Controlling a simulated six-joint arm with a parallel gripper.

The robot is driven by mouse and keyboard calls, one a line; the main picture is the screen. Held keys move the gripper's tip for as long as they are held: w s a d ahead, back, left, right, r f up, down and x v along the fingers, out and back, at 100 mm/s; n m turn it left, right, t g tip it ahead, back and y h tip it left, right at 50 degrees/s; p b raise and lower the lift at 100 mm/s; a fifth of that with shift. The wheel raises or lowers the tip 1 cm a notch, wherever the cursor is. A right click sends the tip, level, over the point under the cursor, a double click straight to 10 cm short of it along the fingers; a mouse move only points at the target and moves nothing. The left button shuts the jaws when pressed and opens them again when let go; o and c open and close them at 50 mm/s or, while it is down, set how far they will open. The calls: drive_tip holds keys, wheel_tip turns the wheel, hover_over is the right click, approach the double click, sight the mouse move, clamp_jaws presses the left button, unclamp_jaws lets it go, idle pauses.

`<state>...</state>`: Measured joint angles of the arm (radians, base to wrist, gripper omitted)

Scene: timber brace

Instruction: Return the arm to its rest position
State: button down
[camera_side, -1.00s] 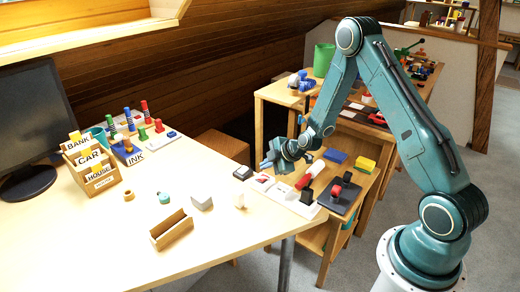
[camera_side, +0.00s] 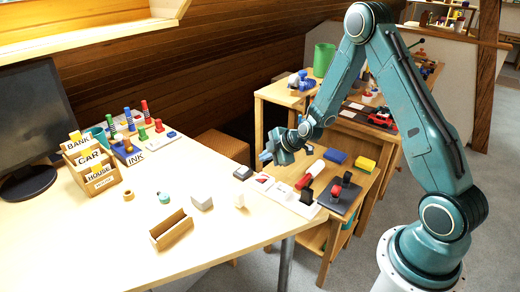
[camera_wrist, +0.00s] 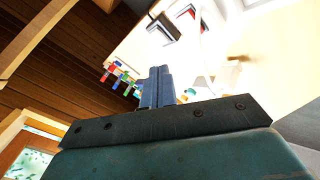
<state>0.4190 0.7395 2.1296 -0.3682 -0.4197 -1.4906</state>
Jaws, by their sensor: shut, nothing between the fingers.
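My gripper (camera_side: 266,157) is at the end of my teal arm, in the air near the right edge of the light wooden table (camera_side: 225,234) in the side view. Its blue-grey fingers are together with nothing between them. In the wrist view the closed fingers (camera_wrist: 156,85) point up toward the bright table top. The gripper appears above and behind the white board with red and black pieces (camera_side: 290,196), apart from it.
A monitor (camera_side: 32,120), letter boxes (camera_side: 95,163) and an ink rack (camera_side: 128,152) stand at the table's left. A small wooden tray (camera_side: 171,230) lies near the front. A wooden shelf unit (camera_side: 325,233) with stamps and blocks stands beside my arm.

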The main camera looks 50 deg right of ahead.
drive_tip(key=s+a+r+m+g, duration=0.15)
drive_tip(key=s+a+r, duration=0.3)
drive_tip(key=r, duration=0.45)
drive_tip(key=s+a+r+m, duration=0.3)
drive_tip(key=s+a+r, duration=0.15)
drive_tip(key=r, duration=0.55)
drive_tip(key=s+a+r+m+g, duration=0.1)
drive_tip(key=s+r+m, duration=0.2)
drive_tip(key=s, duration=0.8)
drive_tip(key=s+a+r+m+g, duration=0.1)
drive_tip(key=s+r+m, duration=0.3)
drive_tip(key=s, duration=0.8)
drive_tip(key=shift+a+r+h, duration=0.25)
drive_tip(key=shift+a+h, duration=0.05)
drive_tip(key=shift+a, duration=0.45)
drive_tip(key=shift+w+m, duration=0.1)
drive_tip(key=shift+m, duration=0.15)
